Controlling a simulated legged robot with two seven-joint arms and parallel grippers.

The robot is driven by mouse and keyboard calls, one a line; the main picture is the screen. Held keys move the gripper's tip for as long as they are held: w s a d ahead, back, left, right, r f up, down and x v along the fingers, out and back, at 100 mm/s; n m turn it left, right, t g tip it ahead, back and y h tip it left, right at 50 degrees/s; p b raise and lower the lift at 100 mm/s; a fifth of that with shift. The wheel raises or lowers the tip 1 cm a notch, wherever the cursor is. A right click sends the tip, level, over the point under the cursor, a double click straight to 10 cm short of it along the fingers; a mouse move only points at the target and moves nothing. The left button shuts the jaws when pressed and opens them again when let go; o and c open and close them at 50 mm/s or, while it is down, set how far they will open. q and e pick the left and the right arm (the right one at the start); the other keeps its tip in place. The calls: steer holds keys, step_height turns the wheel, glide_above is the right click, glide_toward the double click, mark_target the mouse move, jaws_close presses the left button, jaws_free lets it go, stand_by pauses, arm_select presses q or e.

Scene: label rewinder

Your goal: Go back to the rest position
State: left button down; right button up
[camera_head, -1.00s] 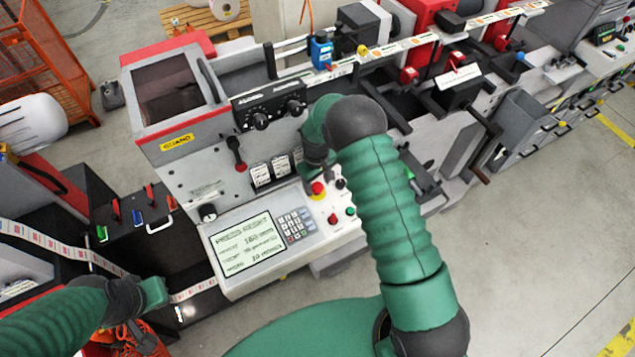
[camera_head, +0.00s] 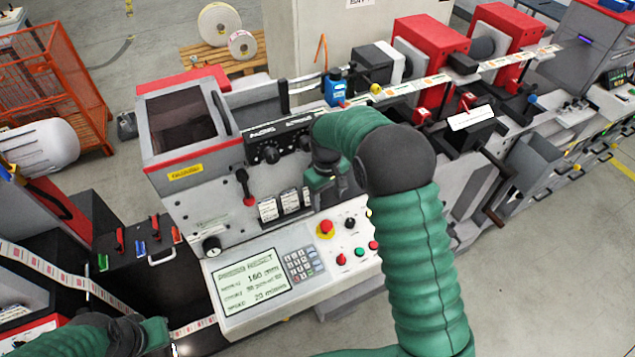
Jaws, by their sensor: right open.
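My right arm crosses the middle of the camera_head view, its green forearm reaching over the label rewinder's front. Its gripper (camera_head: 328,187) hangs in front of the row of switches, above the red button with the yellow base (camera_head: 326,228), and looks apart from it. It is open, and I see nothing held; the fingertips are small and partly hidden. My left gripper (camera_head: 152,336) is at the lower left, by the label strip (camera_head: 194,327); its jaw state is unclear. The control panel with its lit screen (camera_head: 248,282) and keypad (camera_head: 302,264) lies between my arms.
The rewinder's grey housing (camera_head: 225,190) stands close ahead. A dark block with coloured levers (camera_head: 140,252) is at the left, near my left arm. An orange cage (camera_head: 55,75) stands further back. Open floor (camera_head: 560,270) lies at the right.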

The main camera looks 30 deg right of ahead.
steer(key=s+a+f+t+b, duration=0.1)
steer(key=s+a+f+b, duration=0.1)
steer(key=s, duration=0.4)
steer(key=s+a+f+m+b, duration=0.1)
steer(key=s+a+f+b, duration=0.1)
steer(key=s+b, duration=0.3)
steer(key=s+a+f+m+t+b, duration=0.1)
steer(key=s+a+f+b, duration=0.2)
steer(key=s, duration=0.5)
steer(key=shift+s+a+t, duration=0.15)
steer(key=shift+a+t, duration=0.15)
steer(key=shift+a, duration=0.1)
steer(key=shift+s, duration=0.15)
steer(key=shift+a, duration=0.15)
